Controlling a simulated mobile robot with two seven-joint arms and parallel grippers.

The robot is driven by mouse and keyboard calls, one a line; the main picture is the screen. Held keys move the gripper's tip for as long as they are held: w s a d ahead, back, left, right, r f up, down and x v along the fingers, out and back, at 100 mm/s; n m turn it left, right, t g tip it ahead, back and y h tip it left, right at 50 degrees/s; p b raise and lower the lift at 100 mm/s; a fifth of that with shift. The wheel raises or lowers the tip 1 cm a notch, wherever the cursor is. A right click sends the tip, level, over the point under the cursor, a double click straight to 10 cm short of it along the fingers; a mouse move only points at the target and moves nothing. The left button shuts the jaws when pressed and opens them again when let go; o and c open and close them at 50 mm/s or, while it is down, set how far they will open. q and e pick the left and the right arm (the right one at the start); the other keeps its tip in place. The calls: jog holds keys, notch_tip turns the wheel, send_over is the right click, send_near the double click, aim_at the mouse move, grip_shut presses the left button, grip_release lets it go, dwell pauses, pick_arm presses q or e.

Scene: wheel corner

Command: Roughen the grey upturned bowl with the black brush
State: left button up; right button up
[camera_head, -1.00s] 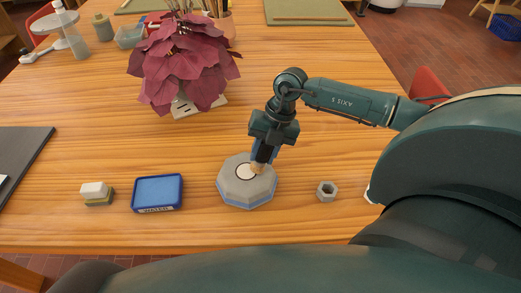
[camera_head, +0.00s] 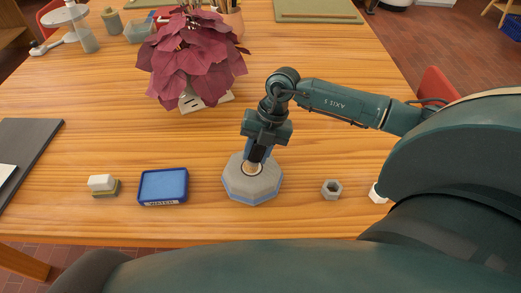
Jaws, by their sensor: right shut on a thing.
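The grey upturned bowl (camera_head: 265,186) is faceted, with a blue lower edge, and sits near the front middle of the table. Its flat top carries a dark ring around a paler middle. My right gripper (camera_head: 256,156) points down over that top, shut on the black brush. The brush is mostly hidden between the dark fingers; a pale tan piece (camera_head: 252,168) shows below them at the ring. I cannot tell whether it touches the bowl. My left gripper is not in view.
A blue tray (camera_head: 163,186) and a white-and-olive block (camera_head: 101,184) lie left of the bowl. A grey hex nut (camera_head: 332,189) and a white piece (camera_head: 378,194) lie right. A red-leaved plant (camera_head: 196,62) stands behind. A dark board (camera_head: 28,150) is far left.

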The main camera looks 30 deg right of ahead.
jog(key=shift+w+a, duration=0.35)
jog(key=shift+a, duration=0.3)
jog(key=shift+w+a, duration=0.3)
jog(key=shift+a, duration=0.3)
jog(key=shift+s+a+r+p, duration=0.15)
jog(key=shift+s+p, duration=0.15)
jog(key=shift+p, duration=0.15)
jog(key=shift+s+d+f+p, duration=0.1)
jog(key=shift+s+d, duration=0.3)
jog(key=shift+d, duration=0.35)
jog(key=shift+s+d+f+p, duration=0.15)
jog(key=shift+s+d, duration=0.3)
jog(key=shift+d, duration=0.25)
jog(key=shift+s+d+r+p, duration=0.1)
jog(key=shift+s+d, duration=0.3)
jog(key=shift+d, duration=0.35)
jog(key=shift+s+d+f, duration=0.15)
jog(key=shift+s+d, duration=0.15)
jog(key=shift+d, duration=0.15)
notch_tip(320, 180, up, 6)
jog(key=p, duration=0.5)
